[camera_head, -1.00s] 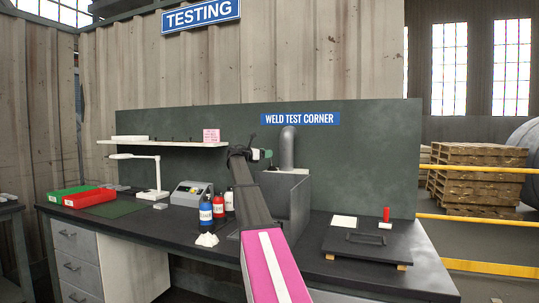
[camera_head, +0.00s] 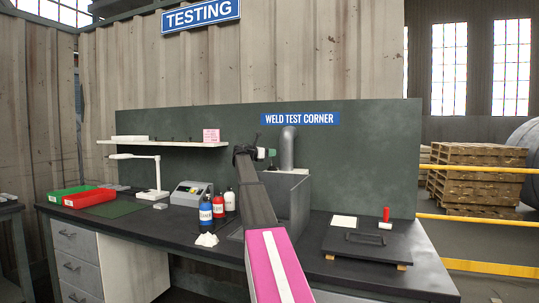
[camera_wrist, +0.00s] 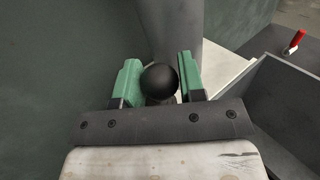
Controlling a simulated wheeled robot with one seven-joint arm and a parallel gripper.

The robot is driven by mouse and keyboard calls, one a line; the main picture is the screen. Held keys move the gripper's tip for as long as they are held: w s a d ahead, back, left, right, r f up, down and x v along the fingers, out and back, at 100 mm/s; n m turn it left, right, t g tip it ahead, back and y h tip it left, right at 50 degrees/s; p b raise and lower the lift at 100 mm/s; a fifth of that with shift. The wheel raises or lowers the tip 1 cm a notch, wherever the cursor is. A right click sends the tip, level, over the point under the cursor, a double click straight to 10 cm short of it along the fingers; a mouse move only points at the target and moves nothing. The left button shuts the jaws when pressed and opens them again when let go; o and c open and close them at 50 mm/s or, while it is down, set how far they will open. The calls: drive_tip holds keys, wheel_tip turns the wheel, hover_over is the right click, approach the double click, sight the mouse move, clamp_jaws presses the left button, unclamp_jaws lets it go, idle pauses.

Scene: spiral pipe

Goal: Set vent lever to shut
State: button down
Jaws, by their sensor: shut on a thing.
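The vent lever's round black knob (camera_wrist: 159,82) shows in the wrist view between the two green fingers of my gripper (camera_wrist: 158,68). My gripper is shut on the knob. The lever's shaft is mostly hidden below the knob. In the head view my gripper (camera_head: 264,153) is beside the grey vent pipe (camera_head: 287,150), to its left, in front of the dark green back panel. The lever itself cannot be made out there behind my arm. The pipe (camera_wrist: 172,28) rises just beyond the fingers in the wrist view.
Blue (camera_head: 206,211) and red (camera_head: 229,202) bottles stand left of my arm. A dark plate (camera_head: 366,240) with a red-handled tool (camera_head: 386,216) lies at right. A shelf (camera_head: 160,143) juts out at left.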

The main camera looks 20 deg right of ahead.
drive_tip(key=shift+w+d+r+n+g+y, duration=0.35)
drive_tip(key=shift+w+d+n+y, duration=0.25)
drive_tip(key=shift+w+d+y, duration=0.25)
drive_tip(key=shift+w+d, duration=0.35)
drive_tip(key=c, duration=0.7)
unclamp_jaws()
drive_tip(key=shift+c, duration=0.2)
drive_tip(key=v, duration=1)
drive_tip(key=shift+a+r, duration=0.15)
drive_tip(key=shift+a, duration=0.2)
